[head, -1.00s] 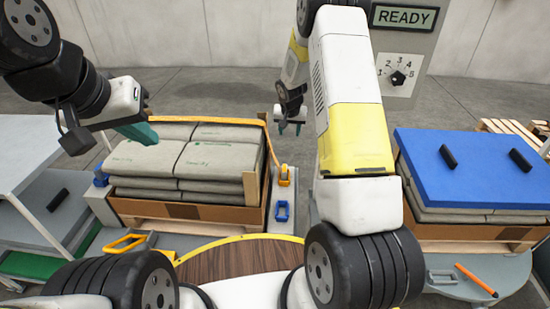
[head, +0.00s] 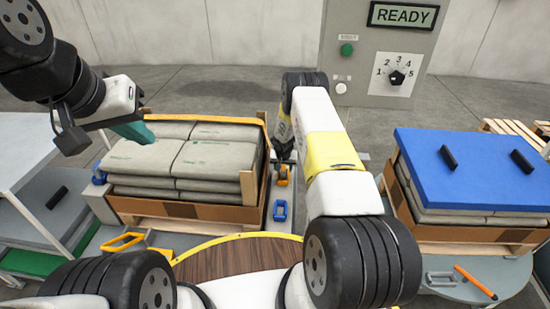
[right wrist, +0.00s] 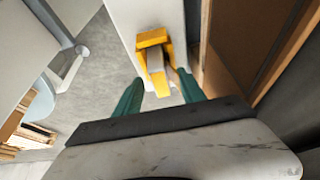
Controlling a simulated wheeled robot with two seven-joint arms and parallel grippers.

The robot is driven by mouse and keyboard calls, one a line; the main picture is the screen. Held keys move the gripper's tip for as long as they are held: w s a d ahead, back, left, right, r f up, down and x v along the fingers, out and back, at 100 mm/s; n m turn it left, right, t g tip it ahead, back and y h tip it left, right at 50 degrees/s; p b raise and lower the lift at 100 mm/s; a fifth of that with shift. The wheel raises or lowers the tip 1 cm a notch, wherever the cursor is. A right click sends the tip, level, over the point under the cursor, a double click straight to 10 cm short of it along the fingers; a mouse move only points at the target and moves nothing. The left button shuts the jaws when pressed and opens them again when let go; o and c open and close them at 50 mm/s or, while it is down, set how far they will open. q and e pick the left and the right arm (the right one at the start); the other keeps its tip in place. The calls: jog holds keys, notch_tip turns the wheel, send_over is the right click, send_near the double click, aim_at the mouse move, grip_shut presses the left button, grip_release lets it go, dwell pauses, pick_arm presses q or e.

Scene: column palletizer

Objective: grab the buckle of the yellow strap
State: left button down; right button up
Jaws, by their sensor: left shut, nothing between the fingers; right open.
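The yellow buckle (head: 283,177) sits at the right side of the crate of grey sacks, at the lower end of the yellow strap (head: 215,121). The strap runs along the stack's back edge. In the right wrist view the buckle (right wrist: 153,52) is just beyond the teal fingertips, roughly centred between them. My right gripper (right wrist: 160,82) is open and empty. In the head view it is just above the buckle, its fingers mostly hidden by my arm. My left gripper (head: 135,132) is shut and empty over the stack's left side.
The grey sacks (head: 150,158) fill a brown crate (head: 185,211) on a pallet. A blue buckle (head: 280,211) lies in front of the yellow one. A blue-lidded stack (head: 470,170) stands at right. A control panel (head: 385,50) reads READY. The crate wall (right wrist: 245,45) is close on the right.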

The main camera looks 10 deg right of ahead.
jog(key=shift+x, duration=0.8)
grip_shut()
